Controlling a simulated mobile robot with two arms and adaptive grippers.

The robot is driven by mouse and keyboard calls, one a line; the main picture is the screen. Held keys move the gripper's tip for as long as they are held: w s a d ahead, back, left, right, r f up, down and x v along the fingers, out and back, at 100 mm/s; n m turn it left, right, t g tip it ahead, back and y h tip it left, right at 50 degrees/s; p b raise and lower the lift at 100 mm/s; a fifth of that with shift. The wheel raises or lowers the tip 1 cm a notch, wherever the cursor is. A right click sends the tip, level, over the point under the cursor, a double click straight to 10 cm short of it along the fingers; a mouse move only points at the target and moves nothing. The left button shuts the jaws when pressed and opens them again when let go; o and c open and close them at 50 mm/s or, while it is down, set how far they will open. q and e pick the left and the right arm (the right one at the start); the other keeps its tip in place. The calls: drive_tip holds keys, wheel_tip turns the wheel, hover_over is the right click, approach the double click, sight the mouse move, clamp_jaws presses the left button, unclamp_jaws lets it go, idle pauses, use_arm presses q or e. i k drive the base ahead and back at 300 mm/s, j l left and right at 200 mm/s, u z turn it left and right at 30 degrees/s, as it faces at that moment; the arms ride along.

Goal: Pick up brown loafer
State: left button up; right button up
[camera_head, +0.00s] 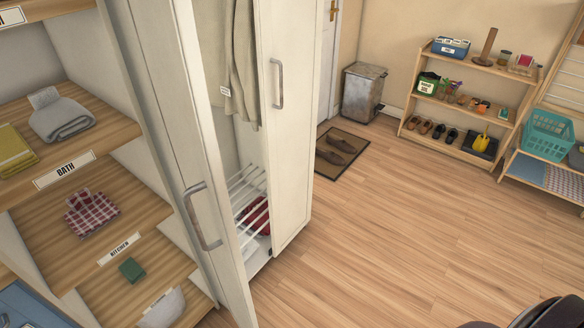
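Two brown shoes lie on the dark doormat (356,150) near the door: a nearer one (330,157) and a farther one (341,145). They look like slip-ons, but small detail is hard to tell. Other small brown shoes (425,127) stand on the low level of the wooden shelf rack (410,110), beside a dark pair (452,135). I cannot tell for sure which of the brown shoes is the loafer. Neither of my grippers is in view.
A white wardrobe (291,120) stands partly open at centre-left, with a red item (257,215) low inside. Labelled shelves with folded cloths fill the left. A metal bin (363,92) stands behind the mat. A teal basket (549,133) is at right. The wooden floor (400,240) is clear.

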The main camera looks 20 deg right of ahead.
sight(325, 152)
drive_tip(key=l+z, duration=0.3)
drive_tip(key=i+l+z, duration=0.1)
drive_tip(key=l+z, duration=0.25)
drive_tip(key=i+l+z, duration=0.15)
drive_tip(key=i+l, duration=0.35)
drive_tip(key=i+l+z, duration=0.15)
drive_tip(key=i+l, duration=0.3)
drive_tip(key=i, duration=0.2)
drive_tip(key=i+l+z, duration=0.15)
drive_tip(key=i+l, duration=0.25)
drive_tip(key=i, duration=0.2)
drive_tip(key=i+z, duration=0.2)
drive_tip(key=i, duration=1.35)
